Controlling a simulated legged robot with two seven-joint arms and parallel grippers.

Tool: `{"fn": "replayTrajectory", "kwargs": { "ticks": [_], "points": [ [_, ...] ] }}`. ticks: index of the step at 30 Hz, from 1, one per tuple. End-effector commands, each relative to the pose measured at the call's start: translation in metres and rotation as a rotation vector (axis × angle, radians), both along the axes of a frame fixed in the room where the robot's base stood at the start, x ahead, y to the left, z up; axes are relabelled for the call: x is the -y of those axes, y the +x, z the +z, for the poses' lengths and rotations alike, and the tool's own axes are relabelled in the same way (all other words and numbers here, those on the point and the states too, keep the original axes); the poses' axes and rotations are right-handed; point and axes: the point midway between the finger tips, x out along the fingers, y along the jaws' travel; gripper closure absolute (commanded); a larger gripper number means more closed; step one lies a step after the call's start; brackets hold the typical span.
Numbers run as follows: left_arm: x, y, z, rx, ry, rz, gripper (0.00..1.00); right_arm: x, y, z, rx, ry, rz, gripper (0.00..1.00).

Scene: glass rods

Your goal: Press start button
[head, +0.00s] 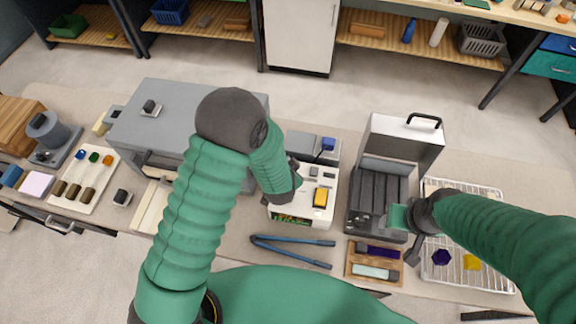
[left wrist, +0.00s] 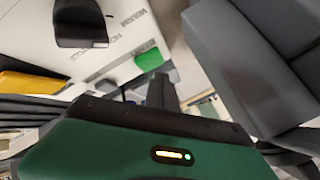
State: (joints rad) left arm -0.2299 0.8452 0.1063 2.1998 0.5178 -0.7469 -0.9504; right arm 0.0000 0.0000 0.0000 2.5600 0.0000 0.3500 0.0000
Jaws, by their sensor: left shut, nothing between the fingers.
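A white control box (head: 288,209) stands mid-table in the head view, with a yellow switch (head: 320,197) on its top. In the left wrist view, its white panel (left wrist: 112,65) carries a green button (left wrist: 149,59), a dark knob (left wrist: 80,24) and partly readable lettering. My left gripper (left wrist: 162,88) is shut and empty. Its dark fingers are close beside the green button; I cannot tell whether they touch it. In the head view, my left arm hides the button. My right gripper (head: 408,218) is by the front of an open-lidded grey machine (head: 378,190); its jaw state is unclear.
A large grey box (head: 180,115) stands left of the control box. Blue tongs (head: 290,246) and a wooden tray (head: 360,262) with coloured bars lie in front. A wire rack (head: 485,275) is at right.

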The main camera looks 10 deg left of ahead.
Motion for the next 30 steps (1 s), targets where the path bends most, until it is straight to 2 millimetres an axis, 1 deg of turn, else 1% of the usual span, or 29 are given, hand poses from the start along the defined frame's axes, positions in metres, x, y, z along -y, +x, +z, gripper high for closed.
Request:
{"fn": "replayTrajectory", "kwargs": {
  "ticks": [17,24,30],
  "points": [
    [0.0001,0.0000,-0.0001,0.000,0.000,0.000,1.00,0.0000,0.0000,0.0000,0.000,0.000,0.000,0.47],
    [-0.0001,-0.0010,-0.0074,-0.001,-0.001,-0.001,1.00,0.0000,-0.0001,-0.0055,0.000,0.000,0.000,0.47],
    [-0.0005,-0.0010,-0.0072,0.000,0.000,0.000,1.00,0.0000,0.0000,-0.0049,0.000,0.000,0.000,0.47]
  ]
}}
